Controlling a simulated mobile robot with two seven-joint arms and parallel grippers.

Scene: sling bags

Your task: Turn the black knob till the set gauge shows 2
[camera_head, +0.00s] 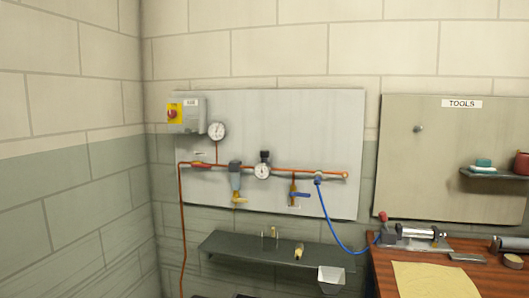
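The black knob (264,154) sits on top of the regulator in the middle of the grey wall panel. The set gauge is most likely the round white dial (262,171) just below the knob; its reading is too small to tell. A second round gauge (217,131) stands on a riser further left on the red pipe (300,173). Neither of my grippers is in view, and nothing touches the knob.
A dark shelf (225,247) juts out below the panel (330,115). A yellow and red switch box (187,113) is at upper left. A blue hose (331,225) hangs at right. A wooden bench (385,280) with a vise-like tool (415,232) stands at lower right.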

